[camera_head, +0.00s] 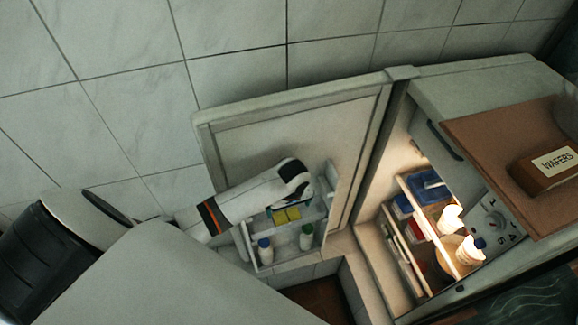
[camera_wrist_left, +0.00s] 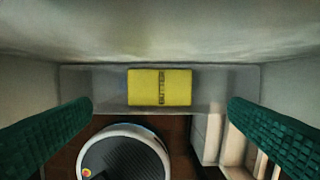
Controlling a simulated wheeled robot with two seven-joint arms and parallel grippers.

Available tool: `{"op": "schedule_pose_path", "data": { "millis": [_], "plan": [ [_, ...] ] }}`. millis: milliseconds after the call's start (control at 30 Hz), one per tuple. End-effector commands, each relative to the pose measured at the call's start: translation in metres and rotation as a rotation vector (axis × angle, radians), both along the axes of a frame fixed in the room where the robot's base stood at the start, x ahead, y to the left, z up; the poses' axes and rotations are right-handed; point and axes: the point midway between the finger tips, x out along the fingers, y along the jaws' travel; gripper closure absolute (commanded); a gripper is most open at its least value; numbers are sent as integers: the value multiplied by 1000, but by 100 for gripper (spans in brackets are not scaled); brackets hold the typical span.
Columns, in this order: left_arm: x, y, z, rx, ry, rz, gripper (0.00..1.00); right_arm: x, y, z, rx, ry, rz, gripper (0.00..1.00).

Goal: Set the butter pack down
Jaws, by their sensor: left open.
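The yellow butter pack (camera_wrist_left: 160,87), with dark lettering, sits in a pale door shelf (camera_wrist_left: 110,90) in the left wrist view. In the head view the butter pack (camera_head: 287,214) shows on an upper shelf of the open fridge door, just below my left wrist. My left gripper (camera_wrist_left: 160,106) is open, with its green fingers wide apart on either side of the pack and clear of it. In the head view the left gripper (camera_head: 291,202) is mostly hidden by its own wrist. My right gripper is not in view.
The fridge door (camera_head: 300,130) stands open. Bottles (camera_head: 306,237) stand on its lower shelf. The lit fridge interior at right holds a blue container (camera_head: 428,187) and white bottles. A brown board (camera_head: 490,140) and a wafers box (camera_head: 545,172) lie on top of the fridge.

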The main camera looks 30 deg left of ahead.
Motion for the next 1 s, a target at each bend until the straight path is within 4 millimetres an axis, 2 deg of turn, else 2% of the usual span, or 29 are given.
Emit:
{"op": "schedule_pose_path", "data": {
  "millis": [100, 300, 900, 1000],
  "plan": [
    [-2, -3, 21, 0, -1, -1, 1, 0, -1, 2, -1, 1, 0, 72],
    [-4, -5, 37, 0, 0, 0, 1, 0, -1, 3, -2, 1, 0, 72],
    [-4, -5, 38, -1, 1, -1, 1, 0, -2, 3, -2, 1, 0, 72],
    [-4, -10, 28, -11, -13, -23, 1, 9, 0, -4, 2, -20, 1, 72]
  ]
}}
